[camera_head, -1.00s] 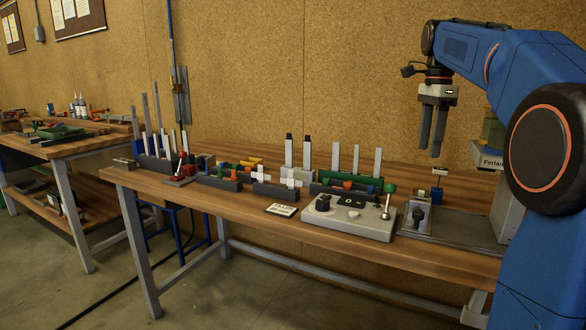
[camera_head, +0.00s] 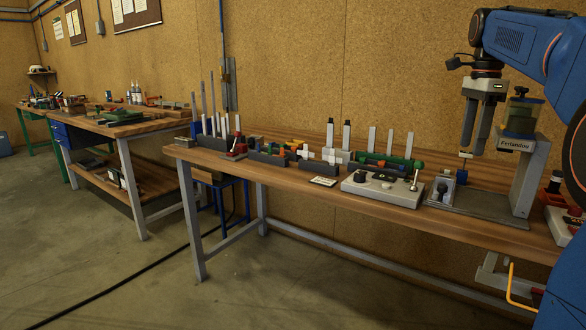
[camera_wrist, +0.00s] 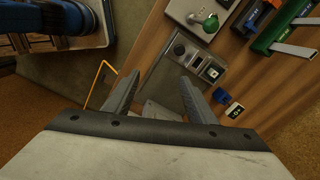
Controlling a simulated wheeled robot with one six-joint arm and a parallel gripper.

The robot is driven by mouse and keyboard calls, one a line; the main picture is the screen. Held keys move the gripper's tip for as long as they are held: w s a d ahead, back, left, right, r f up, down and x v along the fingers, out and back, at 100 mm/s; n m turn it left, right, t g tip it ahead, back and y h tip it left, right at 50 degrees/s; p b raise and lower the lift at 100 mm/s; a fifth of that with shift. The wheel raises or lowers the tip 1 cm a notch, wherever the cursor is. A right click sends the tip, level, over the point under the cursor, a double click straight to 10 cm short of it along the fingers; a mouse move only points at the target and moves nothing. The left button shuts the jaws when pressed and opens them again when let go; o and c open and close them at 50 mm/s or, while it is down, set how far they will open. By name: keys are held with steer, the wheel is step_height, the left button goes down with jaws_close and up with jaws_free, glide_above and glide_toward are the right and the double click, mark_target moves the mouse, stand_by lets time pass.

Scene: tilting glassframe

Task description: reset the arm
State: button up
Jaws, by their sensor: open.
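My gripper (camera_head: 475,145) points down above the right end of the workbench (camera_head: 330,225) in the head view, its two grey fingers apart. The fingers also show in the wrist view (camera_wrist: 158,97), with nothing between them. The grey Ferlandou device (camera_head: 525,170) stands just right of the gripper. My blue arm reaches in from the right edge.
A grey control box (camera_head: 382,190) with a green-topped lever stands left of the gripper. Racks with upright grey bars (camera_head: 388,143) stand farther left. A yellow bent bar (camera_head: 511,285) is at the front right. A second workbench (camera_head: 125,131) is at the left.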

steer(key=s+a+f+n+t, duration=0.1)
steer(key=s+a+f+n, duration=0.45)
steer(key=s, duration=0.25)
steer(key=s+a+f+n+t, duration=0.2)
steer(key=s+a+f+n, duration=0.3)
steer(key=s+f, duration=0.25)
steer(key=s+a+f+n+t, duration=0.1)
steer(key=s+a+f+n, duration=0.1)
steer(key=s+f+n, duration=0.3)
steer(key=s+a+f+n, duration=0.3)
steer(key=s+f, duration=0.6)
steer(key=f, duration=0.3)
steer(key=shift+s+f+n+t, duration=0.15)
steer(key=shift+f+n+t, duration=0.25)
steer(key=shift+n, duration=0.45)
